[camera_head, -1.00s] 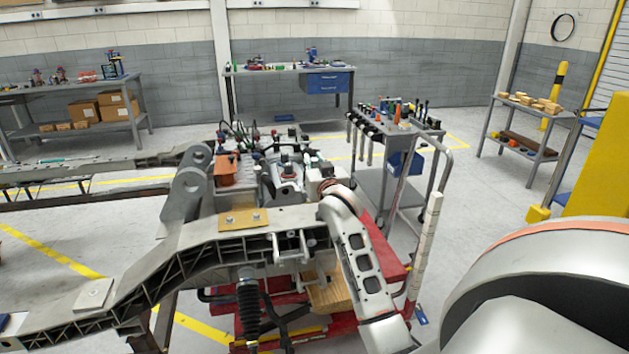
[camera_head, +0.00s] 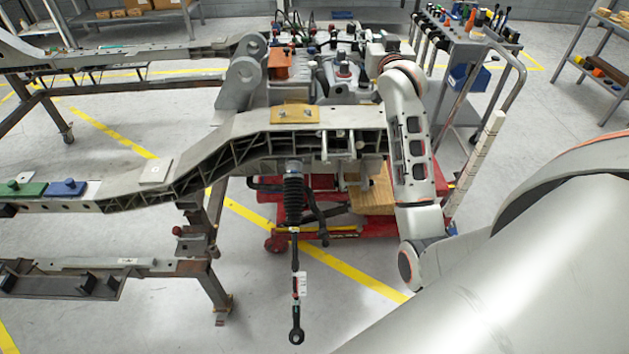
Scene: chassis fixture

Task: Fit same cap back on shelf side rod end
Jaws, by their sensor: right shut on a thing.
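My right arm comes in from the right and bends up over the near chassis rail (camera_head: 240,125). Its wrist is at the rail's right end, and my right gripper (camera_head: 376,62) is beyond it, among the parts behind the rail. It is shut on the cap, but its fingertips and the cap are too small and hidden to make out. A steering rod with a black bellows (camera_head: 293,190) runs toward me from under the rail to a dark near rod end (camera_head: 296,336). The far-side rod end cannot be made out. My left gripper is not in view.
A grey tool cart (camera_head: 470,50) stands behind on the right. A red lift base (camera_head: 350,230) and a wooden block (camera_head: 372,195) lie under the rail. Green and blue pieces (camera_head: 66,188) sit on the rail's left end.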

